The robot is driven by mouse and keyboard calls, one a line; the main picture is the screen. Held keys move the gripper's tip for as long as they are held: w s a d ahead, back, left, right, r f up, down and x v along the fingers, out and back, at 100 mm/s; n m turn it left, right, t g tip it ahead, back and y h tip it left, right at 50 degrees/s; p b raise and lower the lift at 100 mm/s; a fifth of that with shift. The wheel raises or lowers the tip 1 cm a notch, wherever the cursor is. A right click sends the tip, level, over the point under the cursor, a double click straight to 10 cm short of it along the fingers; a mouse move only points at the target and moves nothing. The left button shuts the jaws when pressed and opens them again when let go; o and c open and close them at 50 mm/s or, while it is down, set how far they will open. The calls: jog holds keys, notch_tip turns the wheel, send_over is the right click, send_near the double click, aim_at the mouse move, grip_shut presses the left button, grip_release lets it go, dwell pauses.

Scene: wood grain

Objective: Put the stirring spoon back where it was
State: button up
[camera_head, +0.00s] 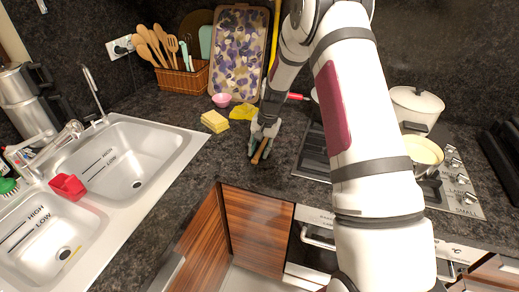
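My gripper (259,153) points down over the dark countertop, left of the stove. A thin brown wooden piece (258,155), which looks like a spoon handle, lies between its two dark fingers. The fingers stand apart on either side of it; I cannot tell whether they touch it or whether it rests on the counter. Its bowl end is not visible. A wicker basket (183,80) at the back left holds several wooden spoons and other utensils (158,45). I cannot tell which of these, if any, is the stirring spoon.
A yellow sponge stack (214,121), yellow cloth (243,111) and pink bowl (222,100) lie behind the gripper. A patterned tray (238,50) leans on the wall. Right are a white lidded pot (416,105) and an open pot (423,151). A double sink (128,160) is left.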

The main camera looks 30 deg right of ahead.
notch_tip(320, 180, up, 12)
jog(key=s+d+b, duration=0.1)
jog(key=s+d, duration=0.1)
jog(key=s+a+r+n+t+h, duration=0.1)
jog(key=s+a+r+n, duration=0.1)
jog(key=s+a+r, duration=0.35)
jog(key=s+a+r+n, duration=0.25)
jog(key=s+r, duration=0.35)
jog(key=r, duration=0.3)
jog(key=s+a+r+n+t, duration=0.1)
jog(key=s+a+n, duration=0.1)
jog(key=s, duration=0.8)
jog(key=s+a+r+n+t, duration=0.1)
jog(key=s+a+r+n, duration=0.1)
jog(key=s, duration=0.9)
jog(key=shift+a+r+t+h, duration=0.15)
jog(key=shift+a+t+h, duration=0.15)
jog(key=shift+a, duration=0.55)
jog(key=shift+n, duration=0.25)
